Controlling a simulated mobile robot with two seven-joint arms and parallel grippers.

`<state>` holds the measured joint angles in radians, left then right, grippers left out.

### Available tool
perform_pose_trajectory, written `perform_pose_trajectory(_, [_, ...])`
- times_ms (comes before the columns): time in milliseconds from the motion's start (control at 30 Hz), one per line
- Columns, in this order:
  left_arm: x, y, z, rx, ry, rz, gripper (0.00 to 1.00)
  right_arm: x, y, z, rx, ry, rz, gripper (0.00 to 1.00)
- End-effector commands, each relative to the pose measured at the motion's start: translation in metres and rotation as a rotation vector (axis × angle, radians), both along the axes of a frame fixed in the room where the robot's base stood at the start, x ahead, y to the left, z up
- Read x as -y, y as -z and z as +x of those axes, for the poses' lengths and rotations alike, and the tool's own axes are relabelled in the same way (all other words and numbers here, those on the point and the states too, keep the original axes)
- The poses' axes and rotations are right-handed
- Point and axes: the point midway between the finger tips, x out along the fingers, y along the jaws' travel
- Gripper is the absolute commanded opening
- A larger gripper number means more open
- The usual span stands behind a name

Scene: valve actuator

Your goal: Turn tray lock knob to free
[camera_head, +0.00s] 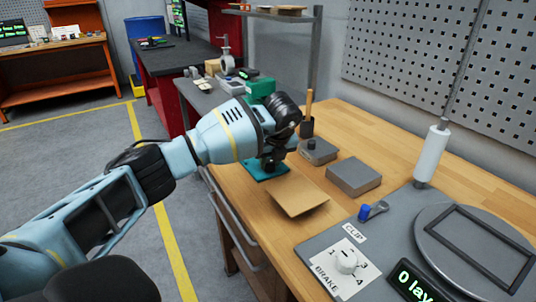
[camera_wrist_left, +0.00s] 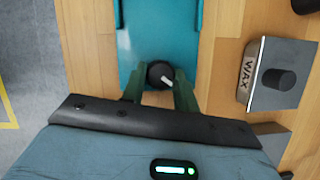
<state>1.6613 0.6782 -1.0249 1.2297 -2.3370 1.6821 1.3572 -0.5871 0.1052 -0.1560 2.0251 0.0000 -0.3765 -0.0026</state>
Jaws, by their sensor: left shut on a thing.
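A teal tray (camera_wrist_left: 160,30) lies at the near left edge of the wooden bench, and it also shows in the head view (camera_head: 259,174). Its small round dark knob (camera_wrist_left: 154,70) has a white pointer, which slants down to the right in the left wrist view. My left gripper (camera_wrist_left: 159,80) points down over the tray, with one green finger on each side of the knob. It is shut on the knob. In the head view my gripper (camera_head: 269,163) hides the knob. My right gripper is not in view.
A grey WAX block (camera_wrist_left: 283,75) with a dark knob stands right of the tray. A brown board (camera_head: 297,197), a grey box (camera_head: 353,177), a BRAKE dial (camera_head: 346,262), a blue-tipped clip (camera_head: 366,212) and a white roll (camera_head: 431,157) are farther right.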

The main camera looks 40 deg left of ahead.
Motion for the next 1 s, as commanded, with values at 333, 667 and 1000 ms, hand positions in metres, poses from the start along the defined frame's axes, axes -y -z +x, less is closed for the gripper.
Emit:
perform_pose_trajectory(333, [0.002,-0.003,0.003,0.004,-0.313,0.0,0.07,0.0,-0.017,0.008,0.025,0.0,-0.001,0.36])
perform_pose_trajectory(667, [0.001,-0.002,0.004,0.002,-0.518,0.0,0.07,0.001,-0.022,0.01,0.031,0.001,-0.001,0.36])
perform_pose_trajectory(1000, [0.001,-0.001,0.004,0.002,-0.597,-0.001,0.07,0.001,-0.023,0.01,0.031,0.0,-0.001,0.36])
